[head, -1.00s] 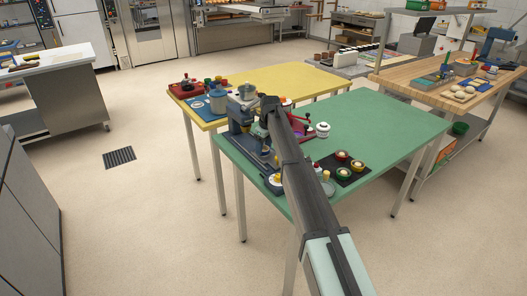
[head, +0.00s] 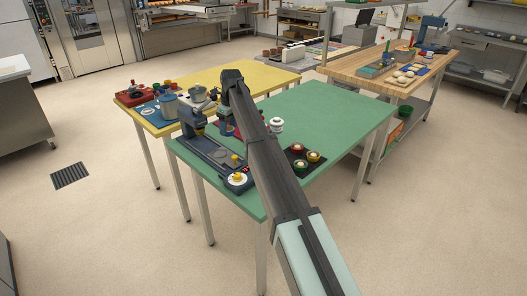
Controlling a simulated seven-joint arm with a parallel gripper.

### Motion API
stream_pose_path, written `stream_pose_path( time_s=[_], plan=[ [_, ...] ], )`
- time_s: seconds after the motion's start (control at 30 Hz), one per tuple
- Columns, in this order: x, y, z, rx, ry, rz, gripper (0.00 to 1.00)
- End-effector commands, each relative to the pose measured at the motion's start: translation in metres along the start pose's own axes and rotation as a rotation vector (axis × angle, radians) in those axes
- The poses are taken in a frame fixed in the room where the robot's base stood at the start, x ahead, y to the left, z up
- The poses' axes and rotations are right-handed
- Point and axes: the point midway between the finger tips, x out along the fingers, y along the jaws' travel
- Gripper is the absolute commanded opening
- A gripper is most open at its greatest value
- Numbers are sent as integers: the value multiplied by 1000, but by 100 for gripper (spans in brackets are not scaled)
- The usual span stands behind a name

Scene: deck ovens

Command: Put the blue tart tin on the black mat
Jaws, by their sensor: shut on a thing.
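The black mat (head: 290,156) lies on the green table, to the right of my arm. Three small round tins with pale fillings stand on it: a reddish one (head: 298,147), a yellowish one (head: 313,156) and a green one (head: 300,166). I cannot make out a blue tart tin in the head view. My arm crosses the green table from the lower right, and its raised dark link hides part of the table. My gripper and whatever is between its fingers are hidden behind this link.
A white lidded jar (head: 277,125) stands behind the mat. The table's right side is clear. A yellow table (head: 245,80) adjoins behind.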

Motion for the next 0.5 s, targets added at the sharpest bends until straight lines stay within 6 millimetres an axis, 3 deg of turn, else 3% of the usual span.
stream_pose_path(
  time_s=[0.03,0.3,0.5],
  plan=[
    [-2,-10,-20,24,0,-4,29],
    [-10,-62,-120,149,0,-22,29],
    [-15,-85,-177,219,0,-33,29]
  ],
)
